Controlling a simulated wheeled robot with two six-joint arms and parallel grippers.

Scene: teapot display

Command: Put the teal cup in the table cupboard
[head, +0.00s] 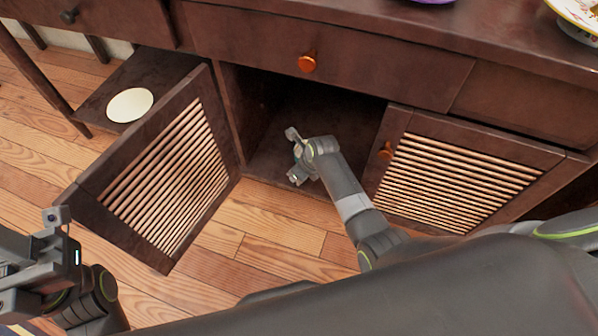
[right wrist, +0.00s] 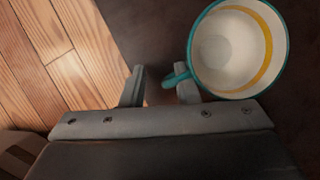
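The teal cup (right wrist: 238,48) shows in the right wrist view, upright on a dark surface, with a teal rim, a white inside and a yellow ring. Its teal handle points left, close to the right finger. My right gripper (right wrist: 160,88) has its fingers apart, and the handle is not clamped between them. In the head view my right gripper (head: 296,158) reaches into the open table cupboard (head: 330,118); I cannot make out the cup there. My left gripper (head: 62,240) is at the lower left, away from the cupboard, its fingers unclear.
The slatted left door (head: 165,180) is swung open over the wooden floor (head: 262,225). A cream disc (head: 130,105) lies on a low shelf at the left. A plate (head: 582,15) stands on the tabletop.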

